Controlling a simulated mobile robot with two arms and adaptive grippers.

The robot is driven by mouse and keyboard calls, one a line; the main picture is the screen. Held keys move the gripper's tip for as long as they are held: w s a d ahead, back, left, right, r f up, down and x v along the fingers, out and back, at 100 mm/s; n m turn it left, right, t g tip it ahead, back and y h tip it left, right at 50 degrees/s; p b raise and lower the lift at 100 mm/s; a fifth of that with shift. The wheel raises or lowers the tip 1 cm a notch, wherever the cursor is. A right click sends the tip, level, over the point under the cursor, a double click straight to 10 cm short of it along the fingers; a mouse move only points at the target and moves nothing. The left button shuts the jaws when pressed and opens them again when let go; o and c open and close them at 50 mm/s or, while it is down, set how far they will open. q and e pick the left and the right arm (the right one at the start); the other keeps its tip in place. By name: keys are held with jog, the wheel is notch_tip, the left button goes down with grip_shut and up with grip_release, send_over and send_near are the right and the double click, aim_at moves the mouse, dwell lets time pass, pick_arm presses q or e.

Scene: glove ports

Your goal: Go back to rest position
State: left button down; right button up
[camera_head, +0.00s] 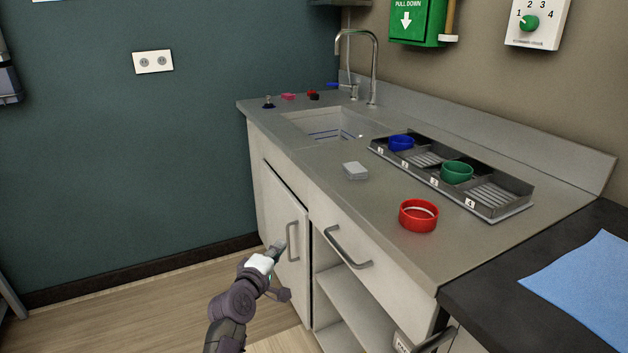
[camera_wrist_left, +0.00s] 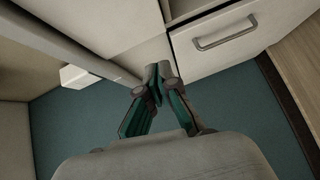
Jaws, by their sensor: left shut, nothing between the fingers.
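My left gripper (camera_head: 277,249) is low in front of the sink cabinet, close to the vertical handle of its door (camera_head: 286,220). I cannot tell whether it touches the handle. In the left wrist view the two fingers (camera_wrist_left: 158,82) meet at their tips, and nothing shows between them. My right gripper is in neither view.
The grey counter (camera_head: 310,180) holds a red ring-shaped cup (camera_head: 418,216), a white block (camera_head: 356,171) and a numbered tray (camera_head: 487,208) with a blue cup (camera_head: 401,143) and a green cup (camera_head: 456,172). A drawer handle (camera_head: 347,248) sticks out. Wooden floor (camera_head: 150,300) lies clear at left.

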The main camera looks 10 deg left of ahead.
pick_arm(q)
jog(key=s+f+m+g, duration=0.45)
jog(key=s+f, duration=0.55)
jog(key=f, duration=0.3)
jog(key=s+f+m+g, duration=0.4)
jog(key=s+f+m, duration=0.1)
jog(key=s+f, duration=0.6)
jog(key=s+a+f+m+g+y+p, duration=0.1)
jog(key=s+f+p, duration=0.4)
jog(key=s, duration=0.8)
jog(key=s+a+f+m+g+y+p, duration=0.1)
jog(key=s+a+f+m+g+p, duration=0.2)
jog(key=s, duration=1.1)
jog(key=s+a+f+m+g+y+p, duration=0.1)
jog(key=s+f+p, duration=0.5)
jog(key=s, duration=0.8)
jog(key=a+m+g+p, duration=0.1)
jog(key=m+g+p, duration=0.1)
jog(key=p, duration=0.1)
jog(key=shift+f+y, duration=0.3)
jog(key=shift+f, duration=0.05)
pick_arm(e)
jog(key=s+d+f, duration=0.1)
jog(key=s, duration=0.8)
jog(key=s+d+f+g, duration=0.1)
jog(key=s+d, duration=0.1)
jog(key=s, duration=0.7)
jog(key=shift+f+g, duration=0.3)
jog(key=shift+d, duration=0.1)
